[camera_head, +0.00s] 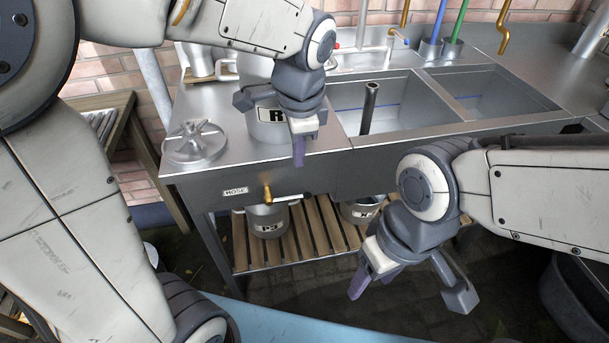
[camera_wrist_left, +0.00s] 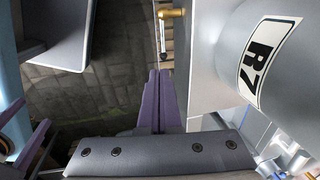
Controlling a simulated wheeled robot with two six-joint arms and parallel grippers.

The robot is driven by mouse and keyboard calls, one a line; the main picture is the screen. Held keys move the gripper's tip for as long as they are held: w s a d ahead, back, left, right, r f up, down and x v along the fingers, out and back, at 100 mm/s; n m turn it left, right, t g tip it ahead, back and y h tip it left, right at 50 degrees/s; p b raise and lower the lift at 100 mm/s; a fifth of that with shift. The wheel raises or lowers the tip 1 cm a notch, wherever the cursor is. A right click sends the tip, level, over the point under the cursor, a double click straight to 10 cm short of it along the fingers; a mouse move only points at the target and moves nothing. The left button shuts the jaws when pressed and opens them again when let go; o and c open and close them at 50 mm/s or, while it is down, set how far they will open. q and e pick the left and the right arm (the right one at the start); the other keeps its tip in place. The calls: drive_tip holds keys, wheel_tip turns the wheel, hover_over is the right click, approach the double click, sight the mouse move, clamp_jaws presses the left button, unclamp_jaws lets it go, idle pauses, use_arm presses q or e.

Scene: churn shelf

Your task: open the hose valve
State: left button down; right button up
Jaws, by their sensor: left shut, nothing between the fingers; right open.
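The brass hose valve (camera_head: 267,194) sticks out of the sink's front panel, just right of the HOSE label (camera_head: 236,191). My left gripper (camera_head: 299,152) is shut and empty, in front of the R7 churn and above and to the right of the valve. Its purple fingertips (camera_wrist_left: 159,74) are together and apart from the lever. My right gripper (camera_head: 374,276) is open and empty, low in front of the sink.
The metal R7 churn (camera_head: 270,133) stands on the counter close beside my left gripper, large in the wrist view (camera_wrist_left: 228,55). A metal lid (camera_head: 195,144) lies on the counter's left. Metal pails (camera_head: 268,222) stand on the slatted lower shelf (camera_head: 322,240). The space before the panel is clear.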

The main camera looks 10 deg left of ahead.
sight(296, 196)
use_arm(q)
drive_tip(key=shift+w+a+f, duration=0.15)
drive_tip(key=shift+w+a, duration=0.05)
drive_tip(key=shift+w, duration=0.1)
drive_tip(key=f+b, duration=0.1)
drive_tip(key=f, duration=0.3)
drive_tip(key=w+f+b, duration=0.1)
drive_tip(key=f, duration=0.4)
drive_tip(key=w+a+f+b, duration=0.1)
drive_tip(key=f+b, duration=0.1)
drive_tip(key=f, duration=0.2)
drive_tip(key=shift+w+f, duration=0.2)
drive_tip(key=shift+f, duration=0.2)
